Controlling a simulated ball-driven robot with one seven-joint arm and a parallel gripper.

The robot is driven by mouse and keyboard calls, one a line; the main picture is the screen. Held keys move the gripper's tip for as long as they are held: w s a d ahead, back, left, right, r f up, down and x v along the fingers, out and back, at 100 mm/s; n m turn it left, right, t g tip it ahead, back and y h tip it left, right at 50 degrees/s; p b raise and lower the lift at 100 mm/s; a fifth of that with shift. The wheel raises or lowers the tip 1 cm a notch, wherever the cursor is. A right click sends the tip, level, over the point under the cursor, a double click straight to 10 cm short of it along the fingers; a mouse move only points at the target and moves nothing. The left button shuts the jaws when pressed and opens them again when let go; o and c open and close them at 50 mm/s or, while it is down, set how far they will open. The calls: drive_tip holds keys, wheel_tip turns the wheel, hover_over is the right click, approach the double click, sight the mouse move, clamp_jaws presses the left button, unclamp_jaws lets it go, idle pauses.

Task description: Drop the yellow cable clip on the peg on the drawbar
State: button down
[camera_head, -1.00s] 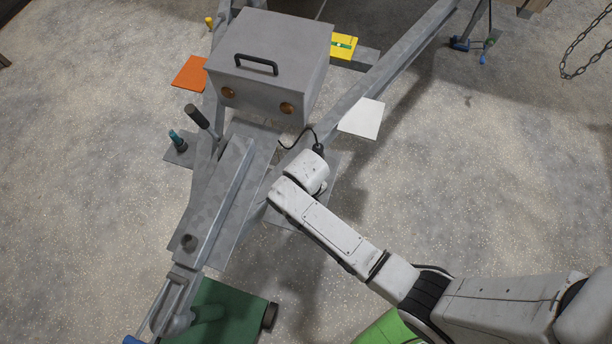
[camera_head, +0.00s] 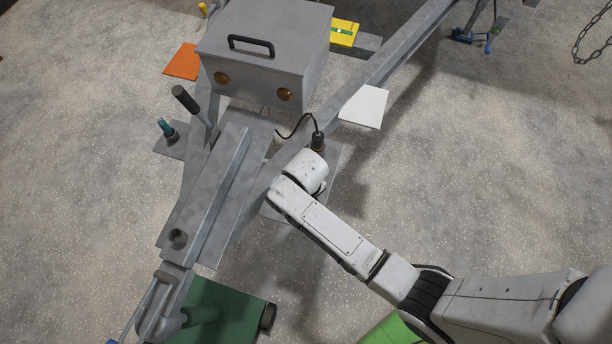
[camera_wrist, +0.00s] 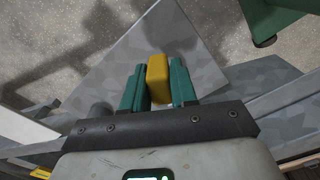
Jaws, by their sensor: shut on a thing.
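The yellow cable clip (camera_wrist: 158,78) shows in the wrist view as a small yellow block. My gripper (camera_wrist: 158,84) is shut on it, with one green finger on each side. The clip is over a flat grey plate (camera_wrist: 200,75). In the head view my arm hides the gripper and clip. The grey drawbar (camera_head: 205,205) runs from the box towards the lower left. A teal upright piece (camera_head: 167,129) stands on a small plate at its left. A black connector with a cable (camera_head: 318,141) stands just beyond my wrist. I cannot tell which piece is the peg.
A grey box with a black handle (camera_head: 265,55) sits over the drawbar. A black-gripped lever (camera_head: 187,100) rises beside it. Orange (camera_head: 182,62), white (camera_head: 363,106) and yellow (camera_head: 344,32) plates lie around. A green block (camera_head: 235,315) is at the front. Speckled floor is open at the right.

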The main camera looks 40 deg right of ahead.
drive_tip(key=shift+f+b, duration=1.7)
drive_tip(key=shift+f, duration=0.6)
drive_tip(key=c, duration=0.8)
unclamp_jaws()
drive_tip(key=shift+r, duration=0.1)
wheel_tip(320, 180, up, 11)
drive_tip(key=shift+f+p, duration=0.2)
drive_tip(key=shift+p, duration=0.4)
